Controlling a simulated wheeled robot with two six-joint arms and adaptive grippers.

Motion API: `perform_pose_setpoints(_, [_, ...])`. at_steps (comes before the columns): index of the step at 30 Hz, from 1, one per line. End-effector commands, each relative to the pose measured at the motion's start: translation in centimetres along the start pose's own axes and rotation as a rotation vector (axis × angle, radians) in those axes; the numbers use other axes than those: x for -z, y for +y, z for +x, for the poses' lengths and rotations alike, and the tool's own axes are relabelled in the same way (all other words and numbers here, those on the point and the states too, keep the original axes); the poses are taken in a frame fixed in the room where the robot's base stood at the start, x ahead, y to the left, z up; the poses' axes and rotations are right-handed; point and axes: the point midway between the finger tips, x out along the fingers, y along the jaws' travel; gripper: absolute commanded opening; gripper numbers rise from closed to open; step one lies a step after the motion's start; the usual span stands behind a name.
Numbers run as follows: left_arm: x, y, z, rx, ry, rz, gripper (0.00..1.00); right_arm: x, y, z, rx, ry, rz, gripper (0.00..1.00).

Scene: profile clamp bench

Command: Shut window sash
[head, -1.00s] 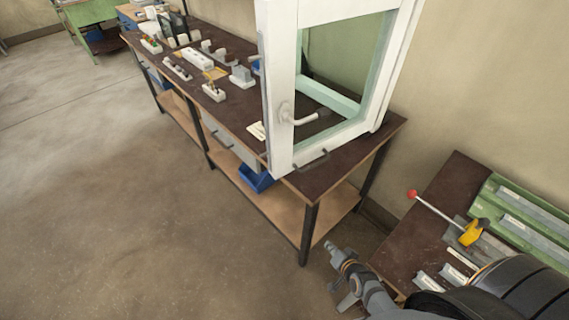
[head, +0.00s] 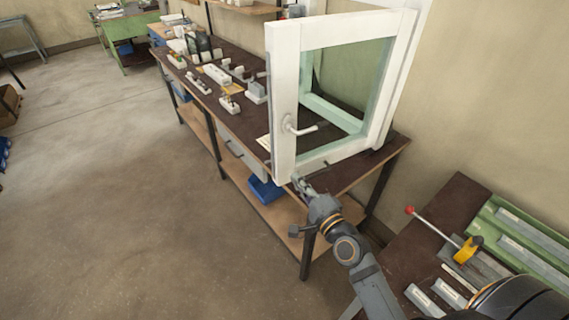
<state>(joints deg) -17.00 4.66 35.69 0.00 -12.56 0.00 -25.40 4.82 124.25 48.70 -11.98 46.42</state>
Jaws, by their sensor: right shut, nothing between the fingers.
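The white window sash (head: 283,95) stands open, swung out from its white frame (head: 408,75) over the bench, with glass in its middle. Its lever handle (head: 303,128) sits on the sash's free-side stile and points right. My right gripper (head: 300,184) is shut and empty, just below the sash's lower free corner, at the bench's front edge. Whether it touches the sash cannot be told. My left gripper is not in view.
The dark-topped bench (head: 345,172) carries several small fittings to the left. A blue bin (head: 266,190) sits on its lower shelf. At right, a second table (head: 440,215) holds a red-knobbed clamp (head: 435,226) and profiles. The floor in front is clear.

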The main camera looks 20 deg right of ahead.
Motion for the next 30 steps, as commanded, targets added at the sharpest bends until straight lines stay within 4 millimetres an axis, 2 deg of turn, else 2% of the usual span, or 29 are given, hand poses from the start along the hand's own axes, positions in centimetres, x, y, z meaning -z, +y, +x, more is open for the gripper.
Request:
perform_pose_setpoints(1, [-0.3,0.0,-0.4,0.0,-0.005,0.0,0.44,0.0,-0.3,1.2,0.002,0.001,0.003,0.0])
perform_pose_setpoints(6, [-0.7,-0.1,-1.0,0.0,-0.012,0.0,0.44,-0.1,-0.3,4.7,0.0,-0.001,0.002,0.0])
perform_pose_setpoints(12, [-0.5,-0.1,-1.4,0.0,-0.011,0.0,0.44,0.0,-0.1,7.2,-0.001,-0.001,0.0,0.0])
perform_pose_setpoints(16, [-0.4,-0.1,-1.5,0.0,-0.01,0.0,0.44,0.0,0.0,7.9,-0.002,-0.001,0.0,0.0])
perform_pose_setpoints(30, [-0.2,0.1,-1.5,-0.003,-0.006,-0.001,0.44,0.0,0.0,8.3,-0.002,0.009,0.0,0.0])
